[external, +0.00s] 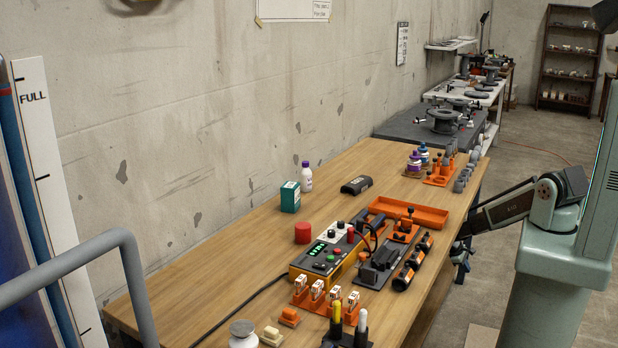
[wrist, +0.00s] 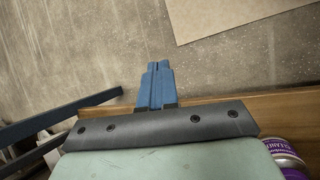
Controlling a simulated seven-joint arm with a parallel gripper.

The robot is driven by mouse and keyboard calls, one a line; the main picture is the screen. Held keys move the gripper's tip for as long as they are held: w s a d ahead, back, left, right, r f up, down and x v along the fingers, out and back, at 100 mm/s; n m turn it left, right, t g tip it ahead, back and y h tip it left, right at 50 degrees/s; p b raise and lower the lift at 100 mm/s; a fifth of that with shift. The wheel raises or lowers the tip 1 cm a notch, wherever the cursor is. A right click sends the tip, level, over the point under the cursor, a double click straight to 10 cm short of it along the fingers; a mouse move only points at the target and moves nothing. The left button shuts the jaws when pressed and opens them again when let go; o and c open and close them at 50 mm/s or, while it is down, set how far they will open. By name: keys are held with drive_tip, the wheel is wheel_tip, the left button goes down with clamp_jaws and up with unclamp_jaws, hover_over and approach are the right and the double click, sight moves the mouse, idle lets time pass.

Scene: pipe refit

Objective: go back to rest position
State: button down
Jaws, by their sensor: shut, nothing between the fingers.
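In the wrist view my gripper (wrist: 157,80) shows as two blue fingers pressed together, with nothing between them. They are over bare concrete floor, just off the wooden table's edge. In the external view my arm reaches in from the right, low beside the table's right edge. The dark wrist end there hangs near the edge, and its fingers are too small to make out clearly.
The wooden table (external: 240,240) carries an orange tray (external: 409,211), a control box (external: 325,251), a dark fixture with pipe pieces (external: 398,264) and white-topped orange holders (external: 317,292). Purple-labelled containers (wrist: 285,155) sit close by in the wrist view. A tan sheet (wrist: 225,15) lies on the floor.

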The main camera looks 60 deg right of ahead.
drive_tip(key=s+a+r+y, duration=0.1)
drive_tip(key=s+a, duration=0.2)
drive_tip(key=a, duration=0.9)
drive_tip(key=s+a+r+n+y, duration=0.1)
drive_tip(key=s+a, duration=0.3)
drive_tip(key=a, duration=0.9)
drive_tip(key=s+a+r+g+y, duration=0.1)
drive_tip(key=s+a+r, duration=0.2)
drive_tip(key=a, duration=0.9)
drive_tip(key=shift+s+a+n, duration=0.2)
drive_tip(key=shift+a+n, duration=0.1)
drive_tip(key=shift+a, duration=0.05)
